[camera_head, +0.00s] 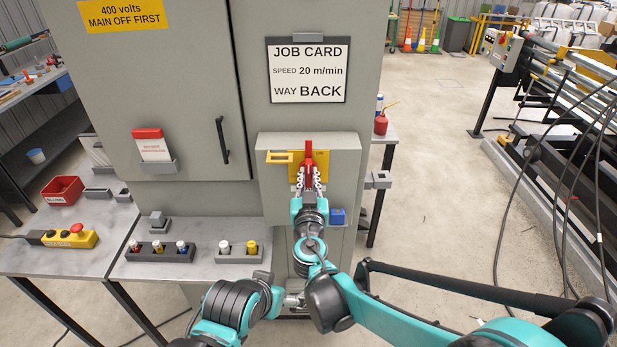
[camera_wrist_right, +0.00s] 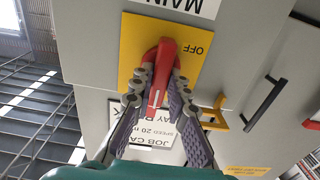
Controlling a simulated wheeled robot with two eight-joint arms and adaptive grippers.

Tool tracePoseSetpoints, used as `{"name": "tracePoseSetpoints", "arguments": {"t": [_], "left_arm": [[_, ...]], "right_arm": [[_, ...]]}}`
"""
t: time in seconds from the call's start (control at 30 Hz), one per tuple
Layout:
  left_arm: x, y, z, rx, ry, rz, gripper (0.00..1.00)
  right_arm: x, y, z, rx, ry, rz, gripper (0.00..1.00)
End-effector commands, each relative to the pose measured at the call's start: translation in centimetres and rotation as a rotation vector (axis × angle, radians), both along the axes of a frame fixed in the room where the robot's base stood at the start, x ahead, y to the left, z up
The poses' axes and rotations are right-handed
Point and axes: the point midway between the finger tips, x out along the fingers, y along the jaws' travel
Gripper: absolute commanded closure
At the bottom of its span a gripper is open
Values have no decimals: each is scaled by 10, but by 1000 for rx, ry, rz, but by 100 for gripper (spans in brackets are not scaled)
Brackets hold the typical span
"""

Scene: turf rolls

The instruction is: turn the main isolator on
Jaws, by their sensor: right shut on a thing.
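The main isolator is a red handle (camera_head: 308,150) on a yellow plate (camera_head: 322,166), on a grey box on the cabinet front. In the head view the handle stands upright. The right wrist view shows the handle (camera_wrist_right: 155,80) and the word OFF on the plate (camera_wrist_right: 190,35) beside it. My right gripper (camera_head: 308,183) is shut on the handle, with a finger on each side of it. My left arm is low in the head view; its gripper (camera_head: 293,300) is partly hidden by my right arm, and its fingers are unclear.
A yellow bracket (camera_head: 279,157) sticks out left of the handle. A job card (camera_head: 307,70) hangs above. A shelf at left holds a yellow control box (camera_head: 70,236), a red bin (camera_head: 62,189) and small bottles in holders. Open floor lies to the right, before a roller machine.

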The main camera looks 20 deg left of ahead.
Motion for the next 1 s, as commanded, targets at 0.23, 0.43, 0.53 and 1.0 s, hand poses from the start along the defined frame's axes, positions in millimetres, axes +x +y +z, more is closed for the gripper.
{"name": "tracePoseSetpoints", "arguments": {"t": [0.23, 0.43, 0.53, 1.0], "left_arm": [[0, 0, 0, 0, 0, 0, 10], [0, 0, 0, 0, 0, 0, 10], [0, 0, 0, 0, 0, 0, 10], [0, 0, 0, 0, 0, 0, 10]], "right_arm": [[0, 0, 0, 2, 2, 0, 100], [0, 0, 0, 1, 0, 0, 64], [0, 0, 0, 1, 0, 0, 64], [-61, -17, 0, 1, 0, 3, 64]]}}
